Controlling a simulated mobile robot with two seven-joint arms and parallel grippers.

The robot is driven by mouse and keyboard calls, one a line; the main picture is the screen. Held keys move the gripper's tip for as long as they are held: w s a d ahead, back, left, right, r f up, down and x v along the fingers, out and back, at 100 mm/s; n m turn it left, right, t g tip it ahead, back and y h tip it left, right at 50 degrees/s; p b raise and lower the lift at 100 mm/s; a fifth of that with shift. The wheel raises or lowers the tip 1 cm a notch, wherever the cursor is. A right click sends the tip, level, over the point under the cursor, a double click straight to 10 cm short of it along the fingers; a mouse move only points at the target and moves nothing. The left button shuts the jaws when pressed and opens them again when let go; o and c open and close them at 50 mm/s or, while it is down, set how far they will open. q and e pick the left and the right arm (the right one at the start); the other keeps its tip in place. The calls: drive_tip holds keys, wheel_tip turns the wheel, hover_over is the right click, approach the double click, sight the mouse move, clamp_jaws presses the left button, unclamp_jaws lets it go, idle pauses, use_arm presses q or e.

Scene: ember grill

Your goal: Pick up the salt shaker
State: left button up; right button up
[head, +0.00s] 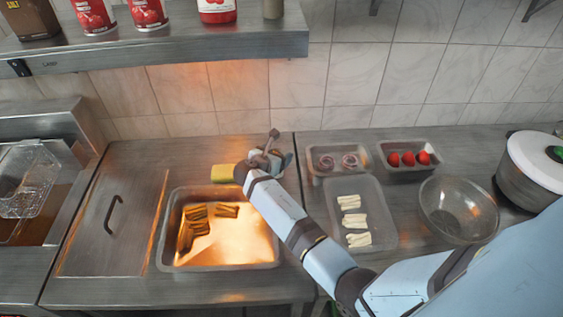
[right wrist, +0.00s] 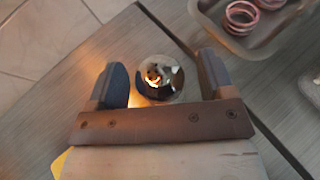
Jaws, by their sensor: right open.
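The salt shaker (right wrist: 159,78) appears in the right wrist view as a round, shiny top with small dark holes, seen from above. It stands between the two fingers of my right gripper (right wrist: 162,84), which are open on either side of it. A gap shows at each side, so I see no grip on it. In the head view my right gripper (head: 268,160) is over the counter behind the lit pan, and it mostly hides the shaker. My left gripper is not in view.
A yellow sponge-like block (head: 222,173) lies just left of my right gripper. The lit pan (head: 172,240) with grilled pieces is in front. Trays (head: 385,216) with food, a glass bowl (head: 458,209) and a pot (head: 525,170) stand right.

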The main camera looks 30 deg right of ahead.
drive_tip(key=shift+w+d+f, duration=0.1)
drive_tip(key=shift+d+f, duration=0.05)
drive_tip(key=shift+d, duration=0.05)
drive_tip(key=shift+a, duration=0.1)
drive_tip(key=shift+a+r, duration=0.1)
drive_tip(key=shift+r, duration=0.1)
drive_tip(key=c, duration=1.1)
